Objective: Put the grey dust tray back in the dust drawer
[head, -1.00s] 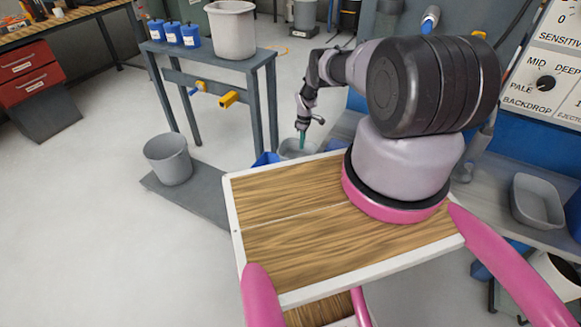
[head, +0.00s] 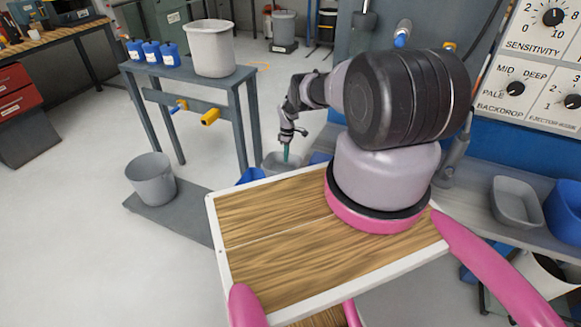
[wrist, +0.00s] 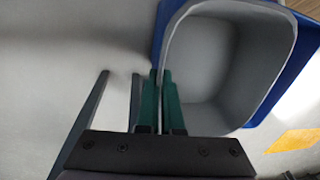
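The grey dust tray (head: 281,163) is beyond the far edge of my wooden deck in the head view. It fills much of the upper right in the wrist view (wrist: 222,60). My gripper (head: 288,152) points down at it. Its teal fingers (wrist: 160,88) are close together on both sides of the tray's left wall, pinching it. A blue container, seemingly the dust drawer (head: 251,176), shows around the tray, also in the wrist view (wrist: 290,75). I cannot tell whether the tray rests in it or hangs above it. My deck hides the lower part.
A grey stand (head: 240,78) holds a grey bucket (head: 211,50) and blue canisters (head: 152,53). Another grey bucket (head: 151,180) stands on a floor plate. A similar grey tray (head: 517,203) sits on the right bench, beside a blue tub (head: 566,212).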

